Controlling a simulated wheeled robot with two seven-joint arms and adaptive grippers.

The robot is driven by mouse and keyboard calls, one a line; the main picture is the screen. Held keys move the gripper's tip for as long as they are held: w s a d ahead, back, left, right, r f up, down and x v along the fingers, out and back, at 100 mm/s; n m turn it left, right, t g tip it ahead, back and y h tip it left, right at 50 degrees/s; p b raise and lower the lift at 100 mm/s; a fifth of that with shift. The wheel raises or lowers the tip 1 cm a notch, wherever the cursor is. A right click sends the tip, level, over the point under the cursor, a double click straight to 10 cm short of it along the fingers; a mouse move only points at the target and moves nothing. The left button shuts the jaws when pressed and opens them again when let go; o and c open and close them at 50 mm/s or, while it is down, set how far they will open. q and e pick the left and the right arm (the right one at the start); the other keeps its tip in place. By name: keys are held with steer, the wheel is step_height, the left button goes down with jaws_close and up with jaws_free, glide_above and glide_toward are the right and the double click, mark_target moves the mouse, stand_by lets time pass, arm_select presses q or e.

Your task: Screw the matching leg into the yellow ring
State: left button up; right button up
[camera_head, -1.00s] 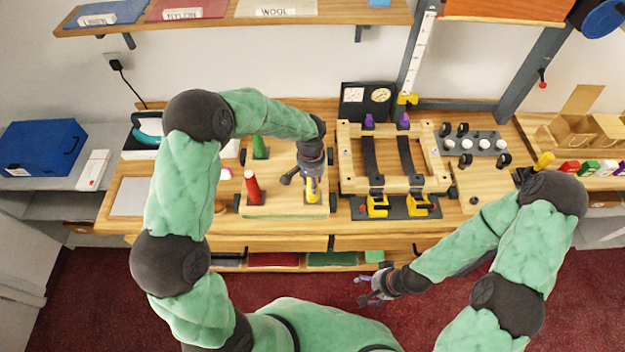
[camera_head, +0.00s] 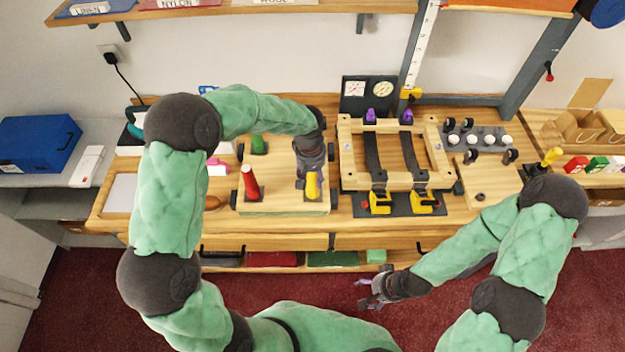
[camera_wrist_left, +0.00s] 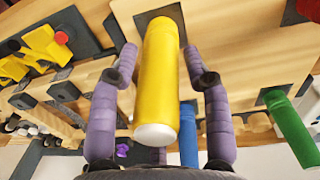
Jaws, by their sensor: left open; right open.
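The yellow leg (camera_head: 312,187) stands upright on a wooden board (camera_head: 280,206), its base on a dark square plate. In the left wrist view the yellow leg (camera_wrist_left: 158,85) runs up the middle, white-tipped. My left gripper (camera_head: 313,178) is open, with one purple finger on each side of the leg and gaps visible between. A red leg (camera_head: 249,183) and a green leg (camera_head: 258,146) stand on the same board. A blue leg (camera_wrist_left: 188,138) shows behind the yellow one. I cannot make out a yellow ring. My right gripper (camera_head: 370,289) is open and empty, low in front of the counter.
A wooden frame (camera_head: 347,182) with dark straps and yellow clamps (camera_head: 378,203) stands right of the board. A grey rack of knobs (camera_head: 480,136) is further right. A measuring post (camera_head: 421,50) rises behind. A white pad (camera_head: 122,193) lies at left.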

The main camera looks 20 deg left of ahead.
arm_select(q)
steer(key=n+b, duration=0.3)
steer(key=n, duration=0.3)
steer(key=shift+f+n+b, duration=0.1)
steer(key=shift+n+b, duration=0.2)
steer(key=shift+b, duration=0.1)
steer(key=shift+n, duration=0.8)
steer(key=n+b, duration=0.2)
steer(key=shift+n, duration=0.3)
steer(key=n+b, duration=0.2)
steer(key=n, duration=0.3)
steer(key=shift+d+y+b, duration=0.1)
steer(key=shift+y+b, duration=0.2)
steer(key=n+b, duration=0.1)
steer(key=n, duration=0.2)
steer(key=shift+s+n, duration=0.1)
steer(key=shift+n, duration=0.3)
jaws_close()
